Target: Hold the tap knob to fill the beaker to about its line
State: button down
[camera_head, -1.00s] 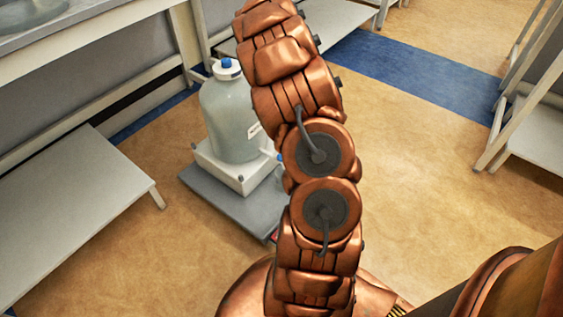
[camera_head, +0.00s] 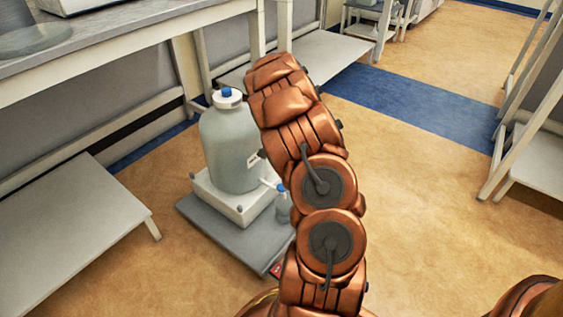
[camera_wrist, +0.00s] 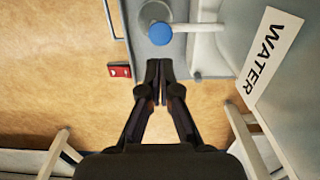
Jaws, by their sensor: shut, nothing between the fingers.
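The blue tap knob (camera_wrist: 160,33) sits on a white tap (camera_wrist: 205,27) in the wrist view, just beyond my fingertips. My gripper (camera_wrist: 160,68) is shut and empty; its tips appear apart from the knob, but the depth between them is hard to judge. The beaker (camera_wrist: 154,10) is partly hidden behind the knob. In the head view the knob (camera_head: 281,187) shows beside my arm, with the clear beaker (camera_head: 283,208) below it. The beaker's line and water level cannot be made out. My gripper is hidden in the head view.
The large water jug (camera_head: 228,150), labelled WATER (camera_wrist: 270,50), stands on a white base (camera_head: 212,198) on a grey platform (camera_head: 222,238). A small red object (camera_wrist: 120,71) is at the platform's edge. Benches stand left and right; the floor (camera_head: 430,200) to the right is clear.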

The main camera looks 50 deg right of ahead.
aim_at(282, 186)
notch_tip(282, 186, down, 9)
jog(key=b, duration=0.3)
jog(key=shift+f, duration=0.2)
jog(key=shift+f, duration=0.1)
